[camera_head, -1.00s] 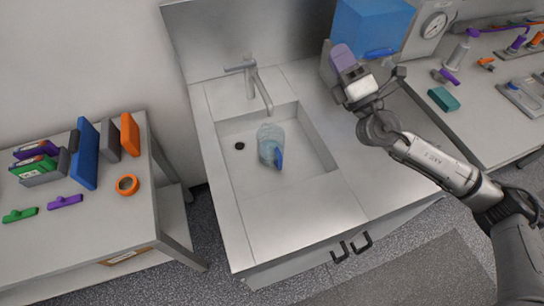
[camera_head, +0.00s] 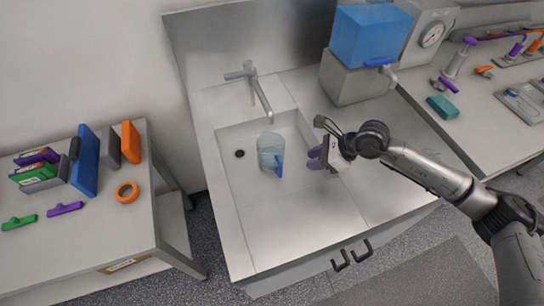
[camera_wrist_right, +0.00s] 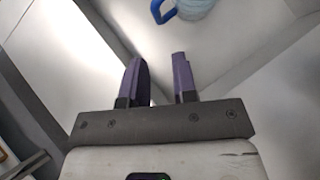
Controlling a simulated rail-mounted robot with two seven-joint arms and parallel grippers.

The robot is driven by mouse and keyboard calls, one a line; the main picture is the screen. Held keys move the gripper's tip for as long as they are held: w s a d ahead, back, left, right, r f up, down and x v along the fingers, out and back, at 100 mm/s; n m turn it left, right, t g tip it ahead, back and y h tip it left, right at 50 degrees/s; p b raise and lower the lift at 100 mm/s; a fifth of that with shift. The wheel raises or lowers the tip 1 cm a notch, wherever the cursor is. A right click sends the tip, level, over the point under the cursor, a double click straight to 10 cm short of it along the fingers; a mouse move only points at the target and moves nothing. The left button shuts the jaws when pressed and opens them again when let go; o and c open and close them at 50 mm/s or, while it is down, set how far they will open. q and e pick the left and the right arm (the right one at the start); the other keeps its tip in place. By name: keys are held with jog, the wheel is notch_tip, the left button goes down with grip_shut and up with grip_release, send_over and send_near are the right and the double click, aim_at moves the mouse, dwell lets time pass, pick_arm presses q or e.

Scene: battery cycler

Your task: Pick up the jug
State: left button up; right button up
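The jug (camera_head: 270,148) is clear with a blue handle and stands in the sink basin, near the basin's right side in the head view. At the top of the right wrist view its lower part and blue handle (camera_wrist_right: 160,12) show, cut off by the frame edge. My right gripper (camera_head: 314,158) is right of the jug, over the sink's right rim, with its purple fingers pointing left towards it. In the right wrist view the fingers (camera_wrist_right: 158,75) stand apart with nothing between them. The gripper does not touch the jug. My left gripper is not in view.
The steel sink (camera_head: 240,178) has a faucet (camera_head: 258,92) behind the jug. A blue tank (camera_head: 370,35) on a grey block stands at the back right. A left table (camera_head: 95,235) holds several coloured cases. The counter's front is clear.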

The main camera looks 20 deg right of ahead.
aim_at(280, 171)
jog(key=shift+a+b+x, duration=0.25)
jog(key=shift+b+x, duration=0.65)
jog(key=shift+x, duration=5.55)
jog(key=shift+s+r, duration=0.15)
jog(key=c, duration=0.5)
grip_shut()
